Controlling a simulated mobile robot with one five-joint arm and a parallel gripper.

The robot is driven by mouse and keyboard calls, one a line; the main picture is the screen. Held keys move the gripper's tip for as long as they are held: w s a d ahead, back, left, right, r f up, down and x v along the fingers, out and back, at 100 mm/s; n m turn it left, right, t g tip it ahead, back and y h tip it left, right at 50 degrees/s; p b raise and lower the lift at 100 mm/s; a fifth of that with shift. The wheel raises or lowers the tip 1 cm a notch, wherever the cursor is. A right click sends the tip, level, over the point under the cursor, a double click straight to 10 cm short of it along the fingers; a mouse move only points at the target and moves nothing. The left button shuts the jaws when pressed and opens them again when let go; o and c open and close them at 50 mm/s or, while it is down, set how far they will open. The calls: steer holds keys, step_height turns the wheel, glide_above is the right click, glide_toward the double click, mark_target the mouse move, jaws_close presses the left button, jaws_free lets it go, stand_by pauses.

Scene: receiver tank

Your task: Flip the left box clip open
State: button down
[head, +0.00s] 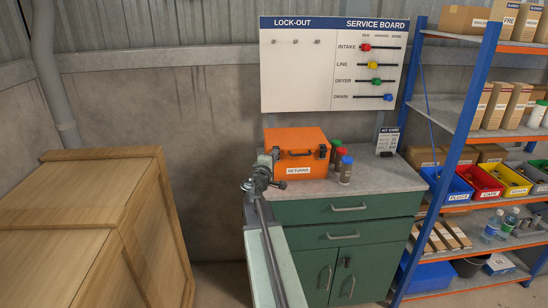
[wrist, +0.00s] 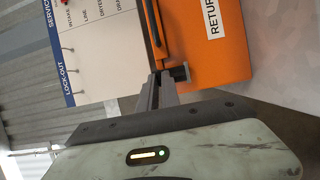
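The orange box (head: 312,170) stands on the grey top of the green cabinet, with its lid down. A black handle (head: 300,153) is on its front, and a dark clip (head: 322,151) shows at the front right. The left clip's area is partly covered by my gripper (head: 266,172), at the box's left front edge. In the wrist view, turned on its side, my gripper (wrist: 161,88) reaches the box's orange face (wrist: 205,60). A small dark block (wrist: 180,73) lies by the fingertips; whether it is the clip is unclear. The finger gap cannot be judged.
A wooden crate (head: 90,230) fills the left. A blue-framed shelf rack (head: 450,140) stands at the right. The service board (head: 333,65) hangs behind.

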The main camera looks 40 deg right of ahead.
steer(key=shift+f, duration=0.1)
steer(key=f+m+h+b, duration=0.1)
steer(key=h+b, duration=0.1)
steer(key=b, duration=0.3)
steer(key=s+f+m+t+h+b, duration=0.1)
steer(key=h+b, duration=0.1)
steer(key=b, duration=0.4)
steer(key=a+f+m+h+b, duration=0.1)
steer(key=m+h+b, duration=0.1)
steer(key=b, duration=0.3)
steer(key=shift+s+a+f+h+b, duration=0.1)
steer(key=shift+s+f+h+b, duration=0.05)
steer(key=shift+h+b, duration=0.25)
steer(key=c, duration=1.6)
jaws_free()
steer(key=shift+o, duration=0.2)
